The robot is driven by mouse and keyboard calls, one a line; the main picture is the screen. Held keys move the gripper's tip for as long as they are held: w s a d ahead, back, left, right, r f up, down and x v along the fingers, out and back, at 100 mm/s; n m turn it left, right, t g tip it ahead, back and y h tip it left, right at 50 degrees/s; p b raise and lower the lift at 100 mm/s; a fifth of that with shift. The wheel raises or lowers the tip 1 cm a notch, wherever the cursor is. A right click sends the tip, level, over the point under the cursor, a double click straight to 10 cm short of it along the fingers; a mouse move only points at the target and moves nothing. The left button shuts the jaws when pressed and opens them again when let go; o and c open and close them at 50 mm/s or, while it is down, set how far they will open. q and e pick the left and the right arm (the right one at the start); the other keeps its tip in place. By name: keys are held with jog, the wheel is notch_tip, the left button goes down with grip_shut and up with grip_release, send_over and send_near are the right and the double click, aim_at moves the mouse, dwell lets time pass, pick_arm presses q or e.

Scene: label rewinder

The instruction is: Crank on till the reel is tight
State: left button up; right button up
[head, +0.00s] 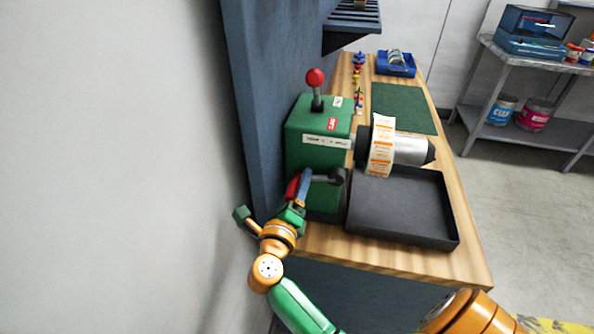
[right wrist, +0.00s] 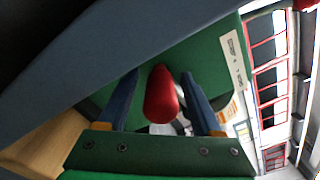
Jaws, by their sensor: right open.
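The green rewinder (head: 318,125) stands on the wooden bench with a red-knobbed lever (head: 315,78) upright on top. A white label reel (head: 381,150) with orange print sits around its grey spindle (head: 412,150). A dark crank arm (head: 325,180) reaches left to a red crank handle (head: 291,189). My right gripper (head: 301,185) is at this handle, its jaws open. In the right wrist view the red handle (right wrist: 161,95) lies between the two blue fingers, with a gap visible on each side. How tight the labels are wound cannot be told. My left gripper is not in view.
A black tray (head: 447,222) lies right of the rewinder, below the spindle. A green mat (head: 405,108), small coloured items (head: 357,77) and a blue bin (head: 396,70) are farther back. A blue wall panel (head: 262,100) stands close on the left.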

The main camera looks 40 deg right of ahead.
jog(key=shift+w+d+f, duration=0.25)
jog(key=shift+w+d, duration=0.2)
jog(key=shift+w, duration=0.2)
jog(key=shift+s+a+r, duration=0.4)
jog(key=shift+s+a, duration=0.05)
jog(key=shift+s, duration=0.2)
jog(key=c, duration=0.4)
grip_shut()
jog(key=shift+f, duration=0.15)
